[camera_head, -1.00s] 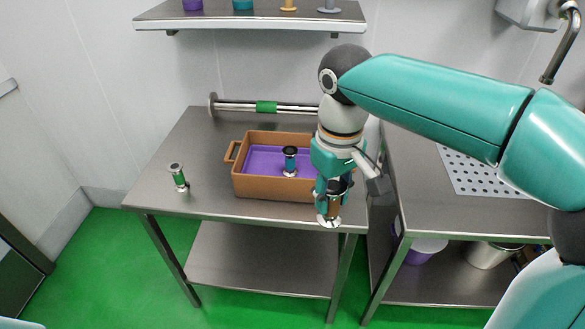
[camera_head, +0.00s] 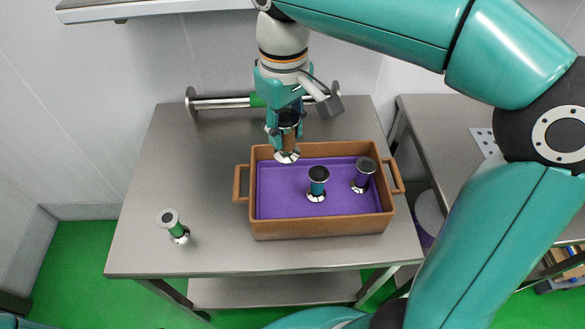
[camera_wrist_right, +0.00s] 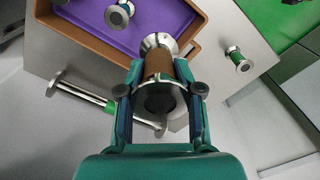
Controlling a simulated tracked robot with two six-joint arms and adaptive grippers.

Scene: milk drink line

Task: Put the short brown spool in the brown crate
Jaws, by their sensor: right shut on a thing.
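The short brown spool (camera_head: 288,141) is in my right gripper (camera_head: 286,133), which is shut on it. It hangs upright over the back left part of the brown crate (camera_head: 315,228), with its lower flange near the crate's back rim. The spool also shows in the right wrist view (camera_wrist_right: 158,66), between the two fingers (camera_wrist_right: 159,92), with the crate's brown rim (camera_wrist_right: 97,45) beside it. The crate has a purple inside floor (camera_head: 285,200). A teal spool (camera_head: 317,185) and a purple spool (camera_head: 363,176) stand in it. My left gripper is not in view.
A green spool (camera_head: 174,227) stands on the steel table (camera_head: 140,245), left of the crate. A long spool with a green middle (camera_head: 220,103) lies along the table's back. A shelf (camera_head: 130,10) hangs above. The crate's left floor is free.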

